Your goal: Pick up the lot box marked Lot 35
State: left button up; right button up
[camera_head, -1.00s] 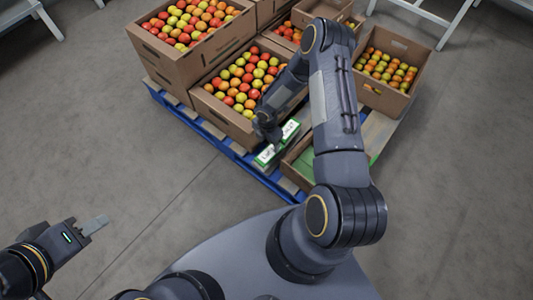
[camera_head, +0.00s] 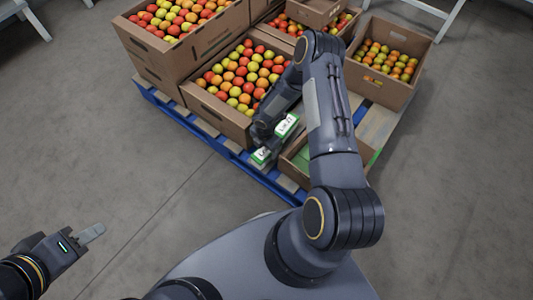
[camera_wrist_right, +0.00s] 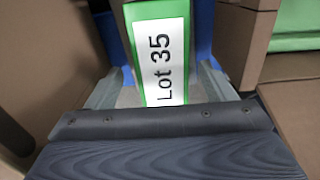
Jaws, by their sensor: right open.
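The lot box marked Lot 35 (camera_wrist_right: 162,60) has a white label with a green border. In the right wrist view it lies between the two spread fingers of my right gripper (camera_wrist_right: 160,92), with a gap beside at least the right finger. In the head view, two green-and-white labelled patches show beside my right gripper (camera_head: 264,132), an upper one (camera_head: 286,124) and a lower one (camera_head: 262,155). Whether they belong to one box I cannot tell; the gripper partly hides them. My left gripper (camera_head: 92,233) is away over bare floor, its opening unclear.
A blue pallet (camera_head: 235,155) carries cardboard crates of tomatoes. A full crate (camera_head: 222,115) stands close to my right gripper on the left. A low crate (camera_head: 297,170) with a green inside is to its right. Floor to the left is clear.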

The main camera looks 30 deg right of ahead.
aim_at(267, 151)
jog(key=f, duration=0.2)
jog(key=f+b, duration=0.1)
jog(key=shift+d+f, duration=0.3)
jog(key=shift+f, duration=0.1)
jog(key=shift+r, duration=0.1)
jog(key=c, duration=1.2)
